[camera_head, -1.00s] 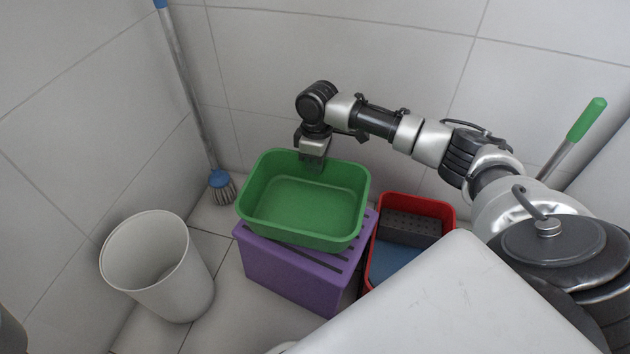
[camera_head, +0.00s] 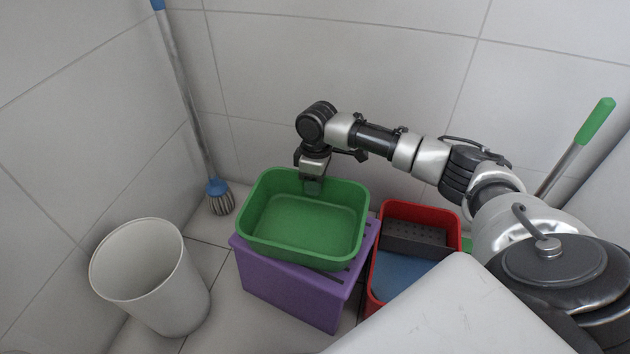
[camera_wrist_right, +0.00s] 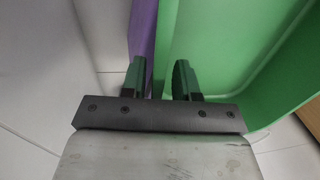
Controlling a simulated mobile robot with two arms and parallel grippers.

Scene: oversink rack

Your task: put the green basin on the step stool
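The green basin (camera_head: 300,245) is over the top of the purple step stool (camera_head: 290,288) in the head view, covering most of it; I cannot tell whether its underside touches fully. My right gripper (camera_head: 313,187) reaches down to the basin's back rim. A purple strip of the stool (camera_wrist_right: 143,30) shows beside the wall. My left gripper is not in view.
A grey bin (camera_head: 152,275) stands at the left. A red container (camera_head: 372,290) with a dark insert is close to the stool's right side. A blue-headed brush (camera_head: 220,200) leans in the back corner. A green-handled tool (camera_head: 595,120) is at the right. Tiled walls are close behind.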

